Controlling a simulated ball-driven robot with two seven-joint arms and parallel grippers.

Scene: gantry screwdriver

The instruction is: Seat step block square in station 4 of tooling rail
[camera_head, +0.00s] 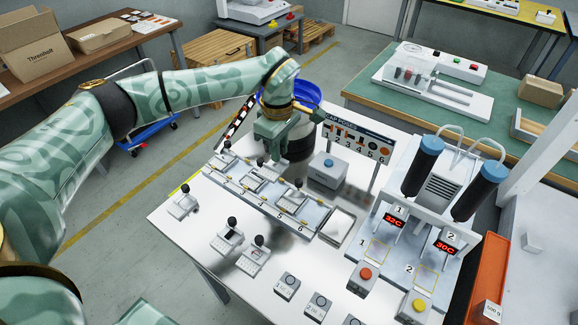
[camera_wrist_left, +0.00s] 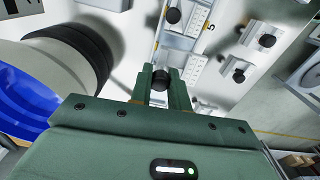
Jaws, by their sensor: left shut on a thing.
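My left gripper (camera_head: 275,155) points down over the far side of the tooling rail (camera_head: 315,216). In the left wrist view its fingers (camera_wrist_left: 164,88) are shut on a black round knob (camera_wrist_left: 160,77). The block under that knob is mostly hidden, so I cannot tell whether it is the step block or whether it touches the rail. The rail runs diagonally across the white table, with 5 and 6 readable at its right end; station 4 is not clearly readable. Another knobbed block (camera_head: 298,184) stands on the rail. My right gripper is not in view.
Loose knobbed blocks (camera_head: 183,205), (camera_head: 229,237) and (camera_head: 254,257) stand in front of the rail. A heater-like station (camera_head: 440,180) is at right.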

